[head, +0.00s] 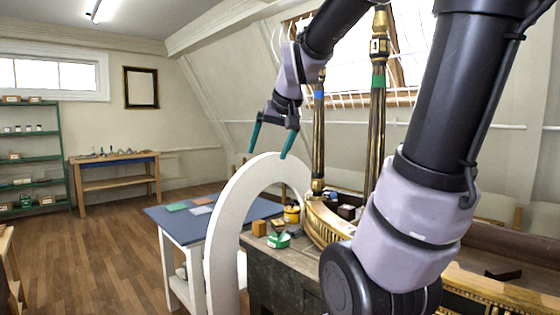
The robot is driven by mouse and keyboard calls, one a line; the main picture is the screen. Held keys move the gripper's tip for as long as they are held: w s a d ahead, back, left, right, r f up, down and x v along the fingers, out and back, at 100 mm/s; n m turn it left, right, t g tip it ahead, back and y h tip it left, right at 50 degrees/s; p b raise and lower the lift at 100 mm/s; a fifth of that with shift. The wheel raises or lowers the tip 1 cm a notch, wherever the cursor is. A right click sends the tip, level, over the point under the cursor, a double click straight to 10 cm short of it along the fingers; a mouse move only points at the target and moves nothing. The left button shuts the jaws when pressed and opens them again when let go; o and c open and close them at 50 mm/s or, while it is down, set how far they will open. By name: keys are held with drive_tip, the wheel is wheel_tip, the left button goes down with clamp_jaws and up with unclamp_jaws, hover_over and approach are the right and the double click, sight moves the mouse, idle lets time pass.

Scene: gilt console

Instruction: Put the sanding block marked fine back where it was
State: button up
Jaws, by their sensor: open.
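My gripper (271,142) is open and empty, its two teal fingers pointing down. In the picture it hangs just above the top of a white arch. Small items stand beyond the arch on a dark workbench (262,265). Among them are an orange-brown block (259,228), a green item (278,239) and a small grey item (295,231). No marking is readable at this size, so I cannot tell which thing, if any, is the sanding block marked fine. The arch and my arm hide part of the bench.
The white arch (222,225) rises in front of the bench. A yellow tub (291,214) and gilt console parts (325,222) with tall gilt legs (377,110) stand close by. A blue-topped table (176,224) holds flat coloured sheets. The wooden floor at left is open.

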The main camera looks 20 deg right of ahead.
drive_tip(key=s+a+f+m+y, duration=0.1)
drive_tip(key=s+a, duration=0.1)
drive_tip(key=s, duration=1)
drive_tip(key=shift+a+f, duration=0.15)
drive_tip(key=shift+f, duration=0.1)
